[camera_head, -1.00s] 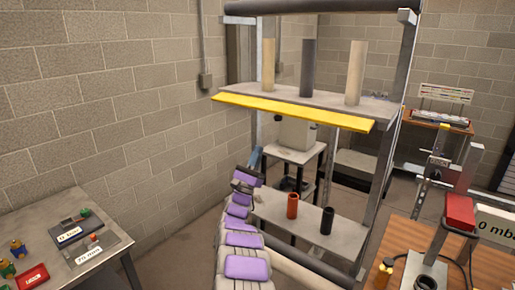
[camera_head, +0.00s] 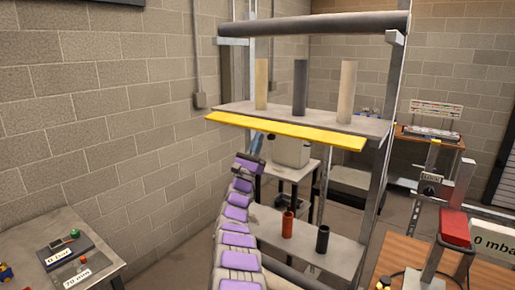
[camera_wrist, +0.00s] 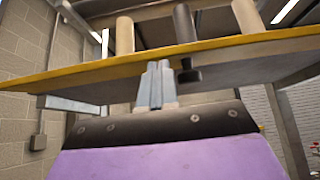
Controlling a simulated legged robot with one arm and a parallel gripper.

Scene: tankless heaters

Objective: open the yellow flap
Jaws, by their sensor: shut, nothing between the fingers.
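The yellow flap (camera_head: 285,131) is a long strip along the front edge of the upper shelf in the head view. It lies nearly flat and sticks out forward. In the wrist view the flap (camera_wrist: 90,72) crosses the picture, seen from below. My gripper (camera_head: 255,145) is just under the flap, left of its middle. In the wrist view the gripper (camera_wrist: 158,70) points up at the flap's edge with its fingers together and nothing between them. I cannot tell whether the fingertips touch the flap. A small dark bracket (camera_wrist: 188,72) shows just right of them.
The upper shelf (camera_head: 325,123) holds three upright tubes. The lower shelf (camera_head: 330,255) bears a red cylinder (camera_head: 287,224) and a black one (camera_head: 322,239). A grey table (camera_head: 40,240) stands at left, and a wooden bench (camera_head: 420,265) with a red-topped device at right.

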